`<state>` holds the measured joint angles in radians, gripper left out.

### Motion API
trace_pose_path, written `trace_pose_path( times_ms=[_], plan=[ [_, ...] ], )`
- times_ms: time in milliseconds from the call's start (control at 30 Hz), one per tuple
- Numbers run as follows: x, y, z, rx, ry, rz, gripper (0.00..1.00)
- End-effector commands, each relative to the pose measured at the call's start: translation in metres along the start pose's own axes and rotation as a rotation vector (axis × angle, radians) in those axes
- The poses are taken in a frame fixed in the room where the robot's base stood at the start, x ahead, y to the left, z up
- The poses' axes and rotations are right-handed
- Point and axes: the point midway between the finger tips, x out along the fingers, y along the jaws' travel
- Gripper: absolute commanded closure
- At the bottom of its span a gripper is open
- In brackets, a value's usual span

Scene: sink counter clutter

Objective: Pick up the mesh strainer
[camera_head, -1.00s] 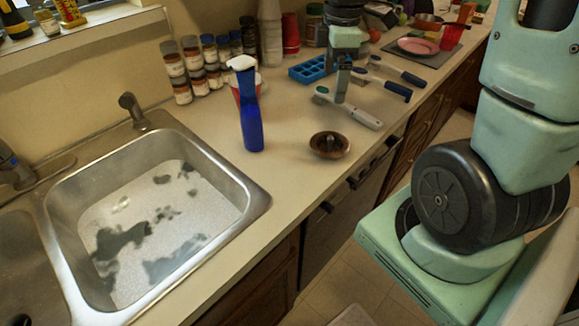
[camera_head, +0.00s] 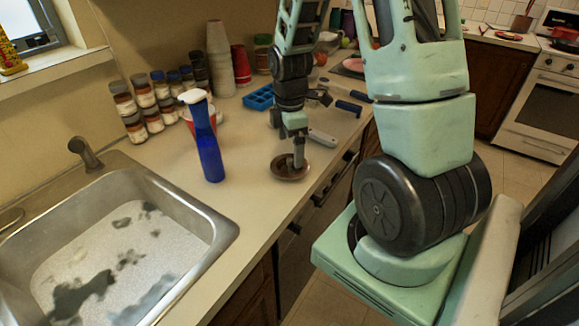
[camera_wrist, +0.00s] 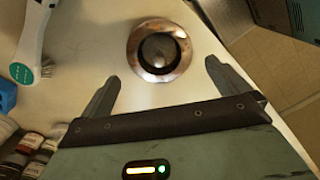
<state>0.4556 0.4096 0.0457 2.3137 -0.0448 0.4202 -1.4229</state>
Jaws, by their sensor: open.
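The mesh strainer (camera_head: 281,170) is a small, round, brownish metal dish lying on the counter near its front edge. In the wrist view the strainer (camera_wrist: 137,42) shows as a coppery ring with a darker round centre. My gripper (camera_wrist: 160,75) is open, with one finger to each side and the strainer just beyond the fingertips, between their lines. In the head view my gripper (camera_head: 298,158) points down over the strainer and hides part of it. I cannot tell whether a finger touches it.
A blue ice tray (camera_head: 259,97) and several spice jars (camera_head: 150,118) are behind. The sink (camera_head: 225,222) is at left.

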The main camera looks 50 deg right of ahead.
Motion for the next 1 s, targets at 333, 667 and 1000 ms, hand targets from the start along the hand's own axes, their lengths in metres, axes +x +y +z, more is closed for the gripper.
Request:
trace_pose_path(
  times_ms=[333,667,1000],
  plan=[
    [0.034,0.0,0.0,0.0,-0.001,-0.004,0.0],
    [0.053,0.001,0.0,0.0,0.001,0.001,0.0],
    [0.053,0.001,0.0,0.0,0.001,0.001,0.28]
  ],
)
